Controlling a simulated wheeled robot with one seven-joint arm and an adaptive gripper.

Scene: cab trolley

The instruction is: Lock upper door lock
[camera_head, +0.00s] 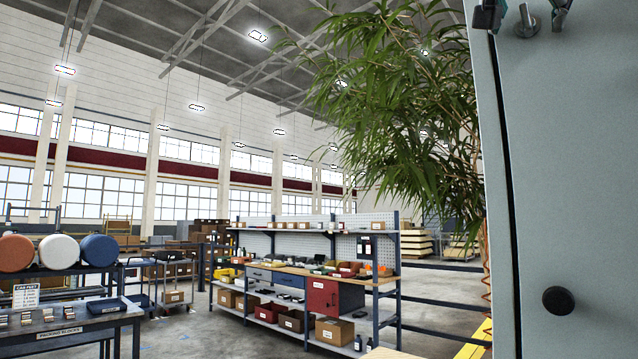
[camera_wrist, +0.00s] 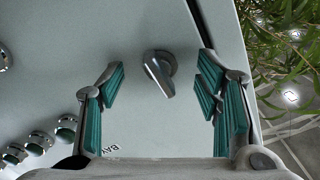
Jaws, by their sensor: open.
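The upper door lock is a small silver turn knob (camera_wrist: 159,72) on the pale grey door (camera_wrist: 150,25), close to the door's edge seam. Its wing points down and slightly right in the wrist view. My gripper (camera_wrist: 160,84) is open, with one teal-padded finger on each side of the knob and visible gaps to both. In the head view the knob (camera_head: 527,22) shows at the top right on the cabinet front (camera_head: 580,170), with parts of my fingers beside it at the picture's edge. Whether any pad touches it elsewhere is hidden.
A round black knob (camera_head: 558,300) sits lower on the cabinet front. Several round metal fittings (camera_wrist: 40,140) line the panel's left side in the wrist view. A leafy plant (camera_head: 400,90) stands beside the cabinet. A stocked workbench (camera_head: 310,270) stands farther back.

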